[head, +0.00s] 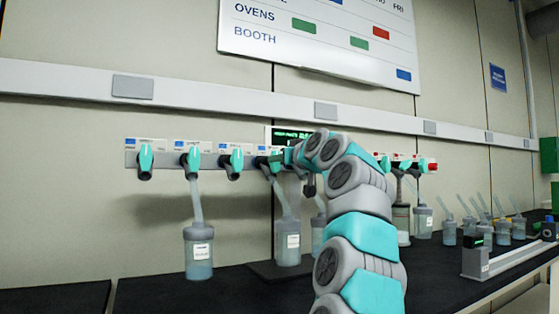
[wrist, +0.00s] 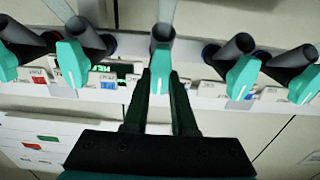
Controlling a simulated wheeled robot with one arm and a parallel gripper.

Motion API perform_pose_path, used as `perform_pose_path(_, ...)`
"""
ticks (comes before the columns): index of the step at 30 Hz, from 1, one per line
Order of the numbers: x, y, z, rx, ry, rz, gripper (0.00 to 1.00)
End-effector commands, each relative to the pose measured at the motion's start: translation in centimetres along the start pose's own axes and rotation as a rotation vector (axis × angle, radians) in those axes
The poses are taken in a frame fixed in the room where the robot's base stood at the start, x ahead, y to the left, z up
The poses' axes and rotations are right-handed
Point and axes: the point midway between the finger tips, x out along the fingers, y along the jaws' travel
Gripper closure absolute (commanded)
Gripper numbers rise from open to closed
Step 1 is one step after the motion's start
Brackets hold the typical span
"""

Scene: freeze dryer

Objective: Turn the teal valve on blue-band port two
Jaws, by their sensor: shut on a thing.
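A row of ports with teal valves runs along the wall manifold in the head view. Three free valves stand on the left: the first (head: 146,157), the second (head: 193,158) and the third (head: 237,160), under blue-marked labels. My gripper (head: 272,160) is at the port just right of these, and my arm hides much of that area. In the wrist view, my gripper (wrist: 162,72) has its dark fingers on either side of a teal valve handle (wrist: 162,40) and is shut on it. The port numbers are too small to read.
A flask (head: 198,252) hangs by a tube from the second port. Another flask (head: 287,242) stands below my gripper. Red-marked ports (head: 424,165) lie right of my arm. A green display (head: 291,135) is above the manifold. Several small bottles (head: 449,232) stand at the right.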

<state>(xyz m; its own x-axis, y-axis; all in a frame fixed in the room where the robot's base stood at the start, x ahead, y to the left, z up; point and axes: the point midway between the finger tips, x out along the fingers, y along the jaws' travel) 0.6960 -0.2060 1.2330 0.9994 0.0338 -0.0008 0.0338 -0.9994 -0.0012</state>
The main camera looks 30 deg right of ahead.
Motion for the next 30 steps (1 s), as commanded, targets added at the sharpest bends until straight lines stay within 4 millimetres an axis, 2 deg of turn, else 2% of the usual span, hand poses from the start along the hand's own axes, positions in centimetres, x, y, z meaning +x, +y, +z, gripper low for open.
perform_pose_path(11,-0.03,0.06,-0.06,0.111,0.001,0.000,1.00)
perform_pose_path(30,-0.13,0.25,-0.15,0.682,0.004,-0.001,1.00)
